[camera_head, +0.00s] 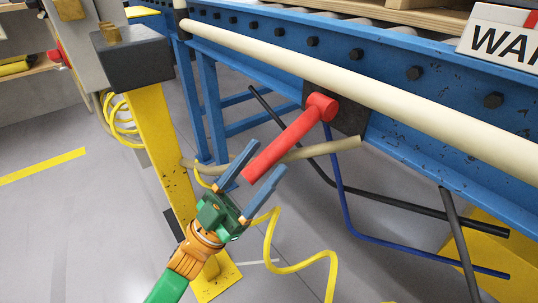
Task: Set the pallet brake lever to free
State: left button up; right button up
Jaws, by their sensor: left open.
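The red brake lever (284,142) is pivoted on a dark square plate (350,119) on the side of the blue conveyor frame. It slants down to the left from its round hub. My left gripper (255,167) comes up from the lower left and is open. Its two blue-grey fingers lie on either side of the lever's lower end in the picture. I cannot tell whether they touch it. My right gripper is not in view.
The blue conveyor frame (395,65) carries a long cream rail (300,66). A yellow post (157,150) with a dark box (130,60) stands at left. Black and blue hoses and a yellow cable (290,268) hang below. Grey floor is open at lower left.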

pick_arm(q)
jog(key=shift+x, duration=0.75)
grip_shut()
dwell(0.9)
